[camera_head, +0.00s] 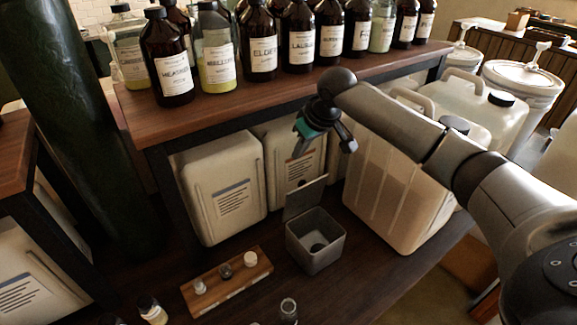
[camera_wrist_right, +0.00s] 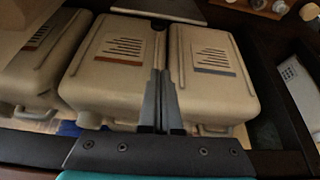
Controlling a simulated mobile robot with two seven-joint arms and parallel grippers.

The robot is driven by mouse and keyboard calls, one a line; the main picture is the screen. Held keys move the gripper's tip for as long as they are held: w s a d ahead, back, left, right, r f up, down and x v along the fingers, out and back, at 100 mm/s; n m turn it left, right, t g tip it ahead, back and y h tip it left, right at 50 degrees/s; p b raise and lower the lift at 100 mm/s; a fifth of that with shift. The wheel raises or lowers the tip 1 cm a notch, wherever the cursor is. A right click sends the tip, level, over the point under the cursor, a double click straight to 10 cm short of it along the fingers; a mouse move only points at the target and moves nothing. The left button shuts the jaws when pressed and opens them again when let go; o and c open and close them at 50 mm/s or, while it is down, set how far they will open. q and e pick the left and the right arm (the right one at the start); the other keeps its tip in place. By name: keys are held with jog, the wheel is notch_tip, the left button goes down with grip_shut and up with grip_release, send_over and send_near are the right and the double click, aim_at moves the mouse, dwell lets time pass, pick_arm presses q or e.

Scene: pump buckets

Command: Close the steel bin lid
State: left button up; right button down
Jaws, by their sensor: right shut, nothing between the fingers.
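The steel bin (camera_head: 315,248) is a small grey square box on the dark lower shelf, in the middle of the head view. My right gripper (camera_head: 299,152) is above and behind the lid, near the shelf's front edge, apart from the lid. Its fingers are shut and empty, and they show in the right wrist view (camera_wrist_right: 160,75). A grey plate that looks like the lid (camera_wrist_right: 160,10) is at that view's top edge. My left gripper is in neither view.
Brown bottles (camera_head: 298,40) line the upper shelf (camera_head: 260,82). Beige canisters (camera_head: 218,190) stand behind and beside the bin. A wooden rack (camera_head: 228,284) with small jars is at front left. A dark green cylinder (camera_head: 85,110) stands at left. Shelf surface in front of the bin is partly clear.

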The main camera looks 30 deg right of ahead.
aim_at(302, 195)
notch_tip(302, 195, down, 9)
jog(key=shift+w+d+r+b, duration=0.15)
jog(key=shift+w+d+b, duration=0.1)
jog(key=shift+w+b, duration=0.15)
dwell(0.5)
dwell(0.4)
